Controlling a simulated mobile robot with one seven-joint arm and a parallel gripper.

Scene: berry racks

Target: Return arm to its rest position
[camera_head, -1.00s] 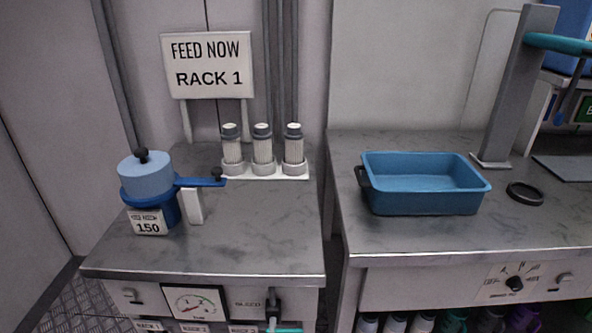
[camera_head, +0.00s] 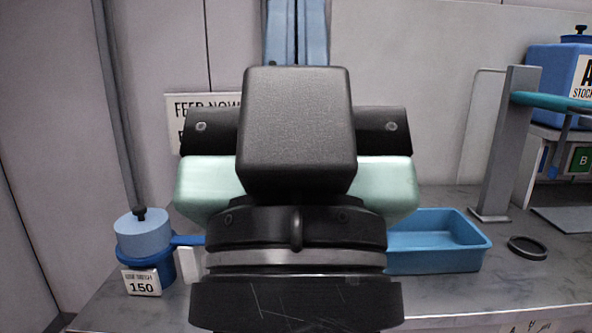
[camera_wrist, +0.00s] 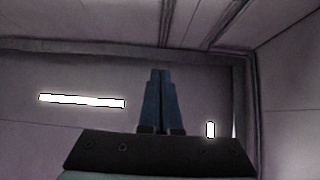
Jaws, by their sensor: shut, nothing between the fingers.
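My gripper (camera_head: 296,32) is raised in front of the head camera, with its blue fingers pointing up at the top edge of the view. The fingers lie side by side, shut and empty. In the wrist view the gripper (camera_wrist: 160,76) points up towards the wall and ceiling, with nothing near its fingertips. My wrist covers the middle of the head view. It hides the filters on the left bench and part of the sign.
A blue pot (camera_head: 145,237) labelled 150 stands on the left bench. A blue tray (camera_head: 440,240), partly hidden by my wrist, sits on the right bench beside a black ring (camera_head: 527,248) and a grey post (camera_head: 505,145). The "FEED NOW" sign (camera_head: 190,105) is mostly covered.

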